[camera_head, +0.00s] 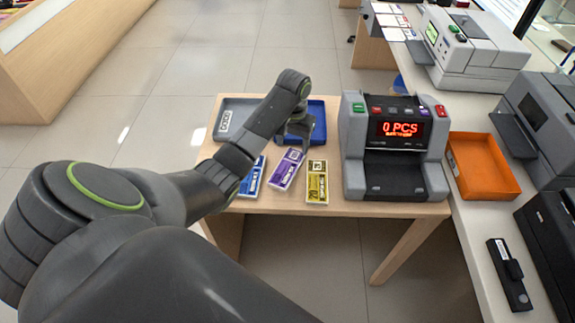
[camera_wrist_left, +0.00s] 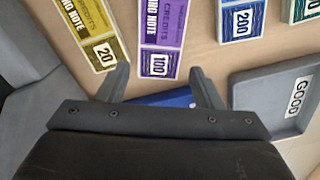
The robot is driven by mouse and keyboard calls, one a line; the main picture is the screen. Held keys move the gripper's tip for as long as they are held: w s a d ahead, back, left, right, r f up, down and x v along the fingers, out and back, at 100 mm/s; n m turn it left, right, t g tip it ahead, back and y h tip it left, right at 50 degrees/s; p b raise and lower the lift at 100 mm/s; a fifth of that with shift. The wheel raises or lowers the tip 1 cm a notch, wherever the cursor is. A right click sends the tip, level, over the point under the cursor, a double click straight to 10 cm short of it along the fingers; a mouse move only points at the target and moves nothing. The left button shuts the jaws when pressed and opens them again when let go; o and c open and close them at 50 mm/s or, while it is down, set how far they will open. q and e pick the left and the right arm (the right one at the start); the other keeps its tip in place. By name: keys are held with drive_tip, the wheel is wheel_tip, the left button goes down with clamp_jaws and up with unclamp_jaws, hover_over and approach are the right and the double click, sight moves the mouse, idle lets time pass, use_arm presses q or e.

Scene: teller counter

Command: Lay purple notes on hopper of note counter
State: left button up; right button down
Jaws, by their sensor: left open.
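The purple notes (camera_head: 287,169) lie as a bundle on the small wooden table, between the blue and yellow bundles. They also show in the left wrist view (camera_wrist_left: 162,35), marked 100. The note counter (camera_head: 395,150) stands to their right with its display reading 0 PCS; its dark hopper (camera_head: 393,178) is at the front and looks empty. My left gripper (camera_head: 296,132) is above the table at the far end of the purple notes. In the wrist view its two fingers (camera_wrist_left: 158,88) are apart, either side of the bundle's near end, with nothing held. My right gripper is not visible.
Yellow notes (camera_head: 317,182) and blue notes (camera_head: 252,178) lie close on either side. Behind are a grey tray (camera_wrist_left: 285,105) marked GOOD and a blue tray (camera_head: 318,122). An orange tray (camera_head: 482,166) sits right of the counter.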

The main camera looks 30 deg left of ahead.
sight(292, 160)
use_arm(q)
drive_tip(key=shift+s+f, duration=0.15)
drive_tip(key=shift+f, duration=2.75)
drive_tip(key=c, duration=0.7)
drive_tip(key=shift+c, duration=0.2)
drive_tip(key=shift+r, duration=0.15)
wheel_tip(292, 160, up, 10)
